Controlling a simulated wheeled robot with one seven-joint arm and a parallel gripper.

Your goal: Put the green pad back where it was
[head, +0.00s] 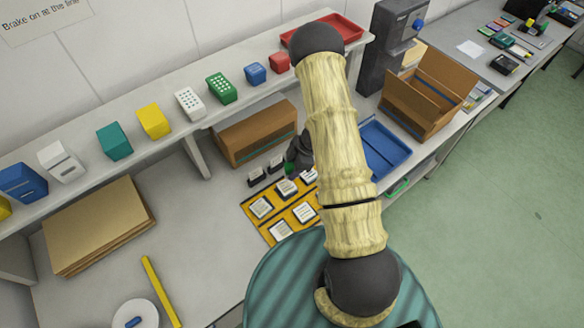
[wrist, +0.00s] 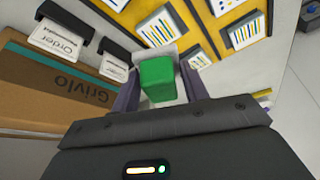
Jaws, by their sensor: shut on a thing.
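The green pad (wrist: 157,80) is a small green block in the wrist view. My gripper (wrist: 160,88) is shut on it, with one finger on each side. Behind the pad in that view is a white patch, and beyond it a yellow board (wrist: 128,18) with printed white cards. I cannot tell whether the pad touches anything below. In the head view my gripper (head: 299,153) is mostly hidden behind my arm, at the far edge of the yellow board (head: 273,212). Only a bit of green shows there.
Two black holders (wrist: 68,30) with white labels stand beside the board, next to a brown box (head: 258,135). A blue tray (head: 384,148) and an open cardboard box (head: 430,88) lie to the right. A shelf (head: 145,148) above carries several coloured containers.

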